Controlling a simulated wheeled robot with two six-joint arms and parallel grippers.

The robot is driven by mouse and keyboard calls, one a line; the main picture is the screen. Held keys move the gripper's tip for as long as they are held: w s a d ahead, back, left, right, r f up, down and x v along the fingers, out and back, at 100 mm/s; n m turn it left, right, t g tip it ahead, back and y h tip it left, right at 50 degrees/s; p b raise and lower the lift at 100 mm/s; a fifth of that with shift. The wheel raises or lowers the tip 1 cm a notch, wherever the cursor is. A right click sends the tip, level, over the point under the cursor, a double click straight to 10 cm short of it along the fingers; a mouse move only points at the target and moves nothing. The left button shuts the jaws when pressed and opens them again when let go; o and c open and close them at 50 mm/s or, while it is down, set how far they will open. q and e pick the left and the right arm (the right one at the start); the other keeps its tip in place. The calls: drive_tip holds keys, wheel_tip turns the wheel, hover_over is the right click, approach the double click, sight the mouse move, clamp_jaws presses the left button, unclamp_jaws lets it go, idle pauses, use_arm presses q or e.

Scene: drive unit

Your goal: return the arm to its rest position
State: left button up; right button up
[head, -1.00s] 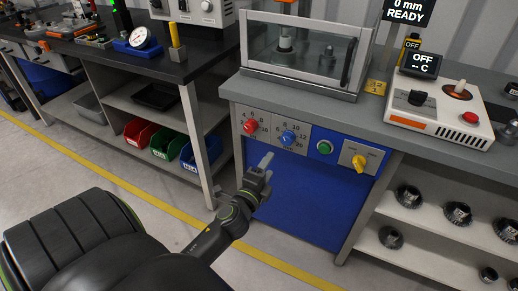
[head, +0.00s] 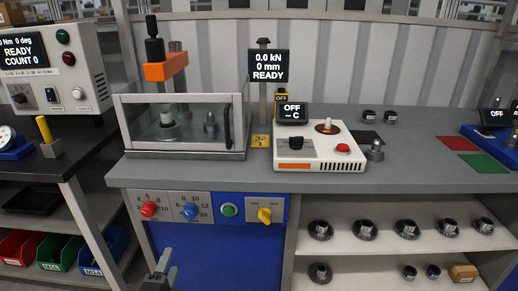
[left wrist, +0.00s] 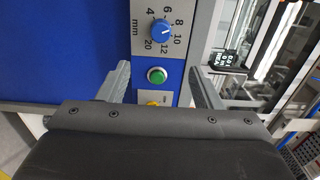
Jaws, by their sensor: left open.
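My left gripper (head: 163,266) shows at the bottom edge of the head view, in front of the blue lower panel of the bench. Only its end is in the picture; the rest of the arm is out of view. In the left wrist view its two fingers (left wrist: 158,82) stand apart with nothing between them. Past them are a green button (left wrist: 157,76) and a blue dial (left wrist: 162,32), both untouched. A yellow switch (left wrist: 153,102) is partly hidden by the gripper body. My right gripper is not in view.
The bench front carries a red dial (head: 149,209) and the yellow switch (head: 265,215). On top stand a clear-walled press (head: 185,125) and a white heater unit (head: 318,150). Shelves with several gears (head: 365,229) are at right. Bins (head: 52,252) are at lower left.

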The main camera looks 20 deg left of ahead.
use_arm(q)
drive_tip(key=s+a+f+n+g+h+p, duration=0.15)
drive_tip(key=s+f+n+g, duration=0.25)
drive_tip(key=f, duration=0.8)
drive_tip(key=s+f+n+g+y+p, duration=0.1)
drive_tip(key=s+f+n+g+p, duration=0.25)
drive_tip(key=f, duration=0.95)
drive_tip(key=s+d+f+n+g+p, duration=0.1)
drive_tip(key=s+f+n+g, duration=0.1)
drive_tip(key=s+f, duration=0.3)
drive_tip(key=s+d+f+n+g+h+p, duration=0.1)
drive_tip(key=s+d+f+n+g+p, duration=0.1)
drive_tip(key=s, duration=1.2)
drive_tip(key=s+d+f+n+g+h+p, duration=0.1)
drive_tip(key=s+d+f+n+g, duration=0.1)
drive_tip(key=s+f+n+g, duration=0.2)
drive_tip(key=s+f+g, duration=0.1)
drive_tip(key=s+f, duration=0.2)
drive_tip(key=s, duration=0.2)
drive_tip(key=shift+s+f, duration=0.3)
drive_tip(key=shift+s, duration=0.1)
